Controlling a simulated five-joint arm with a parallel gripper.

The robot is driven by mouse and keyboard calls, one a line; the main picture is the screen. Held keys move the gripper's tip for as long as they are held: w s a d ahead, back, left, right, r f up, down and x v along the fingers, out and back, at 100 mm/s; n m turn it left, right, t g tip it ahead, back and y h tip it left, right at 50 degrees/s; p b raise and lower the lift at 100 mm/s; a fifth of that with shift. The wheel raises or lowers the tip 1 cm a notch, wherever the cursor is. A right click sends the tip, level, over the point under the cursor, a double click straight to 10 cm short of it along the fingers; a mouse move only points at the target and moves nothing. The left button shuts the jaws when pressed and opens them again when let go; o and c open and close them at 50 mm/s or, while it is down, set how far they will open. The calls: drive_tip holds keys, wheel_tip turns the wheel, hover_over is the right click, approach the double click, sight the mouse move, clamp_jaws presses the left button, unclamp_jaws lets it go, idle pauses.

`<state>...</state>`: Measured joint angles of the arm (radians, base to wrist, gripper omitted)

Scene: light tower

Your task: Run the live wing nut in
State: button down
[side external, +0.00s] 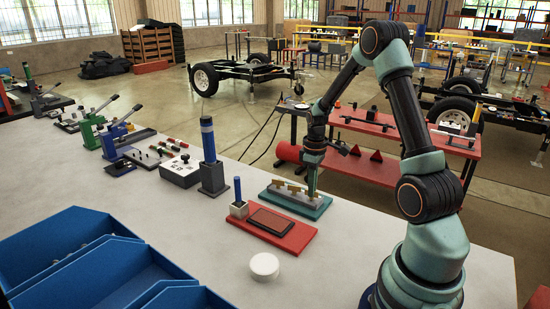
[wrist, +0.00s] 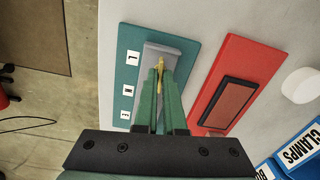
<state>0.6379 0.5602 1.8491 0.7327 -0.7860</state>
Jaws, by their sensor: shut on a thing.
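A teal plate (side external: 300,206) carries a pale grey block with brass wing nuts (side external: 292,189) on top. My gripper (side external: 312,194) points down over the right part of this block. In the wrist view, the two green fingers of my gripper (wrist: 160,78) are shut on a brass wing nut (wrist: 159,65) on the grey block (wrist: 170,50). The fingers hide the near part of the block and anything on it there. Small white lettered labels (wrist: 134,57) run along the teal plate. I cannot tell from the pictures which nut is the live one.
A red plate (side external: 292,236) with a dark pad lies beside the teal plate, and a white round disc (side external: 264,266) is in front. A blue-topped post (side external: 208,140) and blue bins (side external: 75,260) stand to the left. The bench edge is just behind the teal plate.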

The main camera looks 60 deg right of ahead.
drive_tip(key=m, duration=0.4)
drive_tip(key=shift+r+m, duration=0.1)
drive_tip(key=shift+m, duration=0.2)
drive_tip(key=m, duration=0.4)
drive_tip(key=shift+m, duration=0.3)
drive_tip(key=m, duration=1.1)
drive_tip(key=shift+d+m, duration=0.1)
drive_tip(key=shift+m, duration=0.2)
drive_tip(key=m, duration=0.4)
drive_tip(key=shift+m, duration=0.3)
drive_tip(key=m, duration=0.4)
drive_tip(key=shift+m, duration=2.4)
